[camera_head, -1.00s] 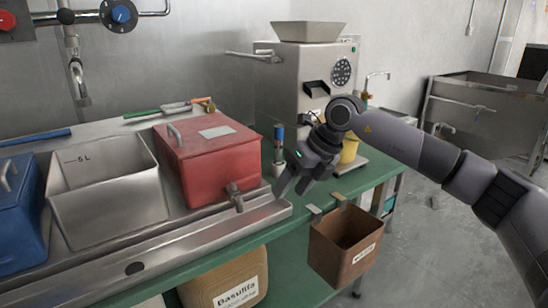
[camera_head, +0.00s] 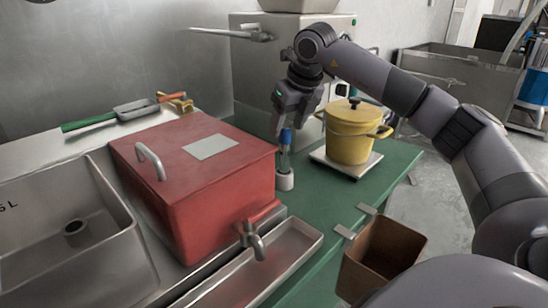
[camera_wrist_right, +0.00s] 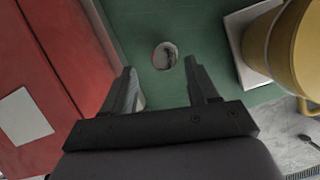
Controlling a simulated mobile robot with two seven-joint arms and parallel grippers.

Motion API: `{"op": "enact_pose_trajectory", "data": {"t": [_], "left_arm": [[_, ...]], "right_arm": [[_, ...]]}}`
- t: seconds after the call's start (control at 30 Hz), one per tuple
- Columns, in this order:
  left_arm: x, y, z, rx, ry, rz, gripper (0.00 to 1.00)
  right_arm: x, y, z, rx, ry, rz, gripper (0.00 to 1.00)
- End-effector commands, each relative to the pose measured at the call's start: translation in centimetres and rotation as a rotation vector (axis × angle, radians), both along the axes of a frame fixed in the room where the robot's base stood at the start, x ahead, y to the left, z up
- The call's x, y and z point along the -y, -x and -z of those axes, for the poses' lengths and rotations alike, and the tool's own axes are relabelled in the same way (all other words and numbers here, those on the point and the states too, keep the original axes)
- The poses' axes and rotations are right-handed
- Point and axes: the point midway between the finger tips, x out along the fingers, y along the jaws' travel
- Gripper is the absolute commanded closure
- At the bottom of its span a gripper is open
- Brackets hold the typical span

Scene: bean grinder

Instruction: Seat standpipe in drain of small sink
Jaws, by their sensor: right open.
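My right gripper (camera_head: 290,118) is open, pointing down over the green worktop behind the red box. Just below its fingers stands an upright item with a blue top (camera_head: 286,137) in a small white holder (camera_head: 285,181). I cannot tell whether it is the standpipe or whether a finger touches it. In the right wrist view, a round whitish piece (camera_wrist_right: 165,55) lies ahead between the open fingers (camera_wrist_right: 165,82), and a pale item (camera_wrist_right: 134,95) is by the left finger. A steel sink basin (camera_head: 120,262) at left has a round drain (camera_head: 75,228). My left gripper is not in view.
The red box (camera_head: 190,185) with a tap stands between the basin and my gripper. A yellow pot (camera_head: 350,135) on a pale plate is close to the gripper's right. A brown bin (camera_head: 378,262) hangs at the front edge. The green worktop (camera_head: 325,195) has clear room.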

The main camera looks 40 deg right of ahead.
Motion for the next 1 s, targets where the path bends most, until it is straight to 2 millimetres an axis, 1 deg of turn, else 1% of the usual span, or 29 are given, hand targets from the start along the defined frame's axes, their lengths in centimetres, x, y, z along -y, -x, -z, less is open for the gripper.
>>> {"op": "enact_pose_trajectory", "data": {"t": [0.27, 0.4, 0.5, 0.6, 0.83, 0.87, 0.9, 0.97, 1.0], "left_arm": [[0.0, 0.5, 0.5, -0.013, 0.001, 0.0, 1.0], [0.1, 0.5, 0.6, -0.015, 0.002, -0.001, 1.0], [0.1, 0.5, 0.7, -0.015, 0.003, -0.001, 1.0], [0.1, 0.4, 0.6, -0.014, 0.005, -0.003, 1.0], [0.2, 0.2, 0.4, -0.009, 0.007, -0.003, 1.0], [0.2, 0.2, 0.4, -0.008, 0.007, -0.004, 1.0], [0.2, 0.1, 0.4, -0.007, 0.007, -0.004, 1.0], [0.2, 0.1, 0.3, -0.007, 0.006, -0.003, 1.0], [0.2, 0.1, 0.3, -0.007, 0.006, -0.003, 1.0]], "right_arm": [[0.4, -0.8, 2.7, -0.004, 0.0, 0.0, 0.41], [0.9, -1.3, 4.8, -0.004, 0.001, 0.002, 0.41], [0.9, -1.8, 6.0, -0.003, 0.0, 0.0, 0.41], [1.0, -2.1, 6.7, -0.002, 0.0, -0.001, 0.41], [0.9, -2.2, 6.8, 0.0, -0.001, -0.001, 0.41], [1.0, -2.1, 6.7, 0.0, -0.001, -0.001, 0.48], [1.0, -2.1, 6.7, 0.0, -0.001, -0.001, 0.61], [1.0, -2.1, 6.7, 0.0, -0.001, -0.001, 0.8], [1.0, -2.1, 6.7, 0.0, -0.001, -0.001, 0.93]]}}
